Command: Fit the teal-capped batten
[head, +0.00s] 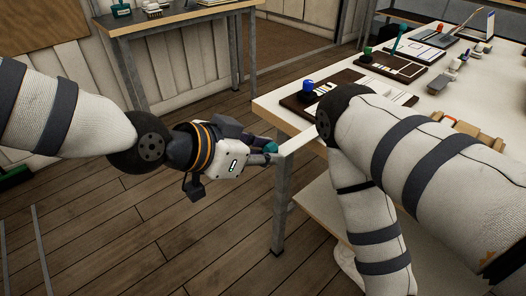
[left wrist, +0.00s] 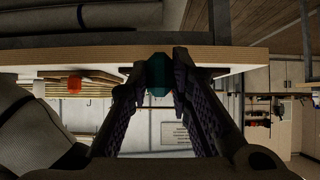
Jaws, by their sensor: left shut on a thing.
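My left gripper (head: 268,152) is at the near left corner of the white table, beside its edge. It is shut on a teal piece (head: 271,147), which looks like the cap of the batten. In the left wrist view the teal cap (left wrist: 159,76) sits between the two dark fingers (left wrist: 159,90), in front of the table edge.
The white table (head: 283,100) carries dark boards (head: 335,82) with white strips, a blue knob (head: 308,86), a green knob (head: 367,51) and an upright teal piece (head: 400,37). A wooden bench (head: 180,17) stands behind. The wooden floor (head: 130,235) is clear below my left gripper.

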